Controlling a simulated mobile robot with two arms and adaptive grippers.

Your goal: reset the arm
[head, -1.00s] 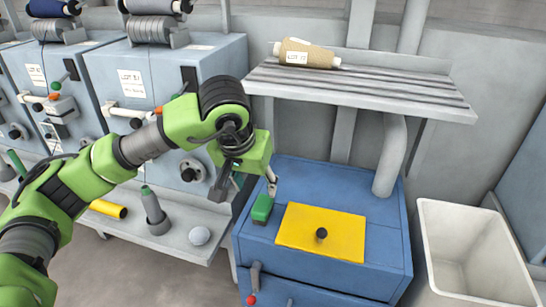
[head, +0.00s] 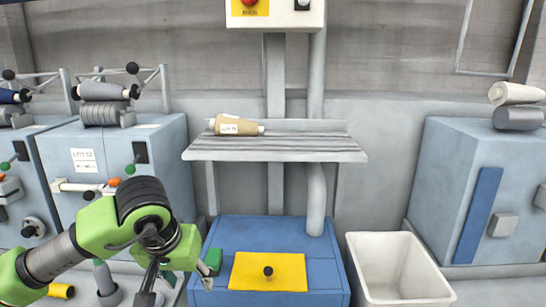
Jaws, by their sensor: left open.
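My left arm comes in from the lower left, and its left gripper (head: 176,281) hangs open with its fingers pointing down. It is at the left front side of the blue cabinet (head: 318,247), and nothing shows between its fingers. One light fingertip is close to a small green block (head: 213,257) on the cabinet top; I cannot tell if they touch. My right gripper is not in view.
A yellow plate (head: 290,273) with a black knob lies on the cabinet. A grey shelf (head: 275,150) above holds a tan labelled cone (head: 238,126). A white bin (head: 395,240) stands right. Grey-blue spinning machines (head: 160,150) stand left, another (head: 450,180) right.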

